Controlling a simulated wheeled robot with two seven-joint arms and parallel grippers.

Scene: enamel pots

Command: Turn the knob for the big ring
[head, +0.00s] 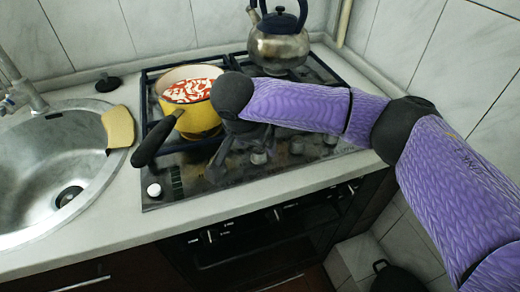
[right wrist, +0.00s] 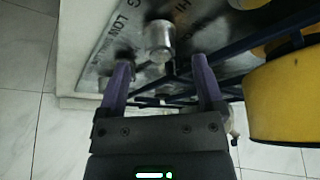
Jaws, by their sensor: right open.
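The hob (head: 188,187) has a dark control strip along its front with several silver knobs, one of them a knob (head: 258,157) just right of my right gripper. My right gripper (head: 218,168) is low over the strip, dark and partly hidden by its own wrist. In the right wrist view the gripper (right wrist: 160,66) is open and empty. A silver knob (right wrist: 160,42) lies ahead, in line with the gap between its purple fingers. A second knob is partly behind the left finger. Which knob serves the big ring cannot be told. My left gripper is out of view.
A yellow pot (head: 200,120) with red-and-white contents stands on the left of the hob, its black handle (head: 155,140) jutting over the front. A kettle (head: 278,48) stands at the back. A sponge (head: 118,127) lies by the sink (head: 50,165). Oven controls (head: 275,215) are below.

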